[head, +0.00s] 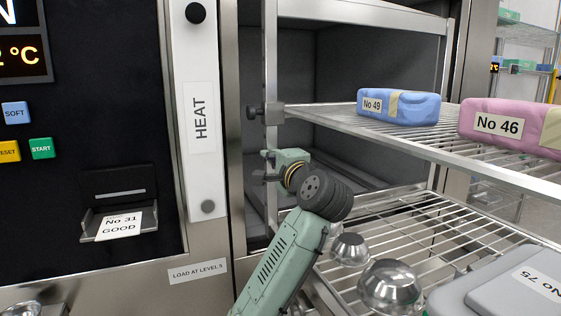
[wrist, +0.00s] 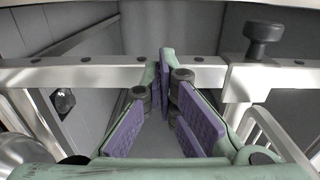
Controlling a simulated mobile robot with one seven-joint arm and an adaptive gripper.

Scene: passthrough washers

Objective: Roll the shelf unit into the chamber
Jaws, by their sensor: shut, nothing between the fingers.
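The shelf unit (head: 500,176) is a steel rack with wire shelves and a pale upright post (head: 271,60) carrying a dark knob (head: 274,109). It stands at the mouth of the grey-walled chamber (head: 365,60); how far it reaches inside is unclear. My gripper (head: 266,165) is at the post, just below the knob. In the wrist view, my gripper's purple-padded fingers (wrist: 163,72) meet at the tips with nothing held between them. They are over or against a steel bar (wrist: 85,76) of the unit; contact is unclear. A black knob (wrist: 262,40) shows to their right.
A blue pack (head: 400,107) and a pink pack (head: 515,124) lie on the upper shelf. Metal bowls (head: 388,285) and a grey case (head: 500,290) sit on the lower shelf. The control panel (head: 80,130) and the HEAT strip (head: 199,120) are at left.

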